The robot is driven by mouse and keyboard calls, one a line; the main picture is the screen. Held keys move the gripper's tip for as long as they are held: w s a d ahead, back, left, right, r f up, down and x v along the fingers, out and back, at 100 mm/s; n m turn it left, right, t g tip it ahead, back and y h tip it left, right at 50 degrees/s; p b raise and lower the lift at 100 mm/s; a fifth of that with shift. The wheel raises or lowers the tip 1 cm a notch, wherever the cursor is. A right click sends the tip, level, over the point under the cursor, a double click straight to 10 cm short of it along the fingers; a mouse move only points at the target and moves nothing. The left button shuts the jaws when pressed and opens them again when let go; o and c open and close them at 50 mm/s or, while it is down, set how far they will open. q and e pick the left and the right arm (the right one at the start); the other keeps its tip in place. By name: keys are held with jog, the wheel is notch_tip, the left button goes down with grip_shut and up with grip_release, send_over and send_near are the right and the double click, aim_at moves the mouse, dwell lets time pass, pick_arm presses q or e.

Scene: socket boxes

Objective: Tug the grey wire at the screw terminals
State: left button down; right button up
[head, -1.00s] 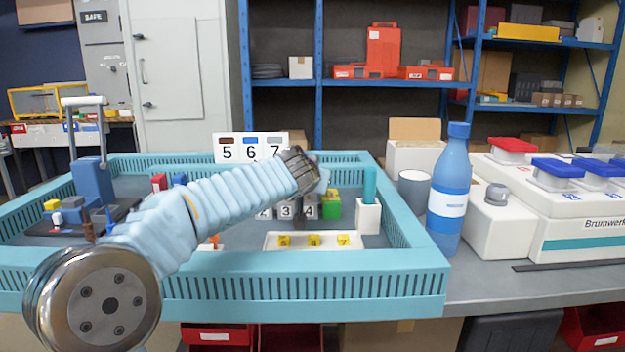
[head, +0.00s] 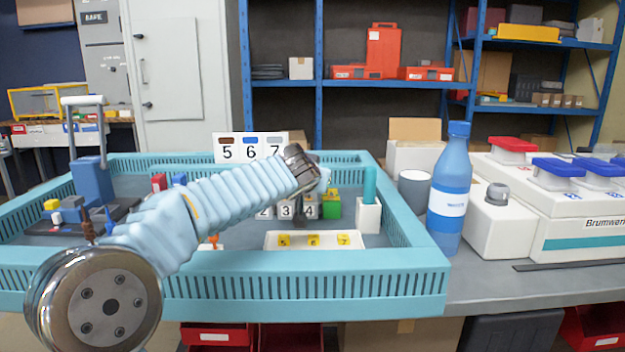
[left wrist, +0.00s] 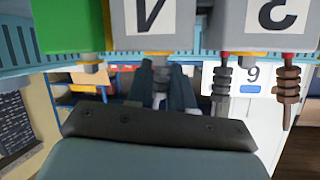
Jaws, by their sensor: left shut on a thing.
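A row of white numbered terminal blocks stands in the turquoise tray; the block marked 4 (head: 311,211) is beside a green block (head: 332,208). The left wrist view is upside down and shows block 4 (left wrist: 150,18), block 3 (left wrist: 277,18) and the green block (left wrist: 72,22) close up. My left gripper (left wrist: 161,82) is at the wire entry of block 4, shut on the grey wire (left wrist: 160,76), mostly hidden between the fingers. A dark wire (left wrist: 221,82) and a brown wire (left wrist: 289,95) are at block 3's side. In the head view my left wrist hides the fingertips. My right gripper is out of view.
The tray's turquoise wall (head: 300,290) surrounds the work. A card with 5, 6, 7 (head: 250,147) stands behind. A white tray (head: 272,241) holds yellow numbered cubes in front. A white block with a teal post (head: 368,215) and a blue bottle (head: 452,190) stand to the right.

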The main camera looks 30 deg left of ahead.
pick_arm(q)
jog(key=shift+r+b, duration=0.1)
jog(key=shift+b, duration=0.3)
jog(key=c, duration=0.5)
grip_release()
notch_tip(320, 180, up, 7)
jog(key=p, duration=0.5)
jog(key=shift+r+p, duration=0.2)
jog(key=shift+p, duration=0.1)
jog(key=shift+f, duration=0.1)
